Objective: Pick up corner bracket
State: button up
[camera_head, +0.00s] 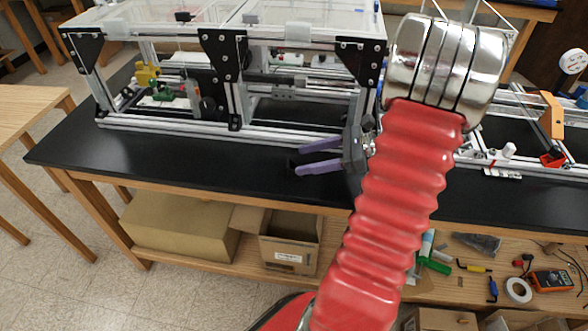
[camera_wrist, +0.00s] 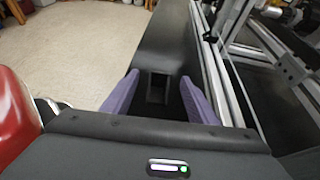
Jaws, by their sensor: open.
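The corner bracket (camera_wrist: 157,88) is a small dark piece with a squarish opening. In the wrist view it lies on the black tabletop between my two purple fingers. In the head view it is only a faint dark shape (camera_head: 291,164) by the fingertips, hard to tell from the black surface. My gripper (camera_head: 300,160) is open, with its fingers pointing left over the bench in front of the extrusion frame. In the wrist view my gripper (camera_wrist: 159,77) has one finger on each side of the bracket, with a gap visible on both sides.
The aluminium extrusion frame (camera_head: 170,128) with black corner plates stands just behind my gripper. Its rail (camera_wrist: 208,62) runs close to the right finger in the wrist view. The black tabletop (camera_head: 200,152) is clear to the left. Cardboard boxes (camera_head: 180,228) sit on the shelf below.

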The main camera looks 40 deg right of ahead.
aim_at(276, 173)
jog(key=x, duration=0.4)
jog(key=shift+w+a+f, duration=0.15)
jog(key=shift+w+a, duration=0.1)
jog(key=shift+w, duration=0.05)
jog(key=shift+x, duration=2.55)
jog(key=shift+d+f, duration=0.1)
jog(key=shift+f, duration=0.05)
jog(key=shift+c, duration=0.4)
jog(key=c, duration=1)
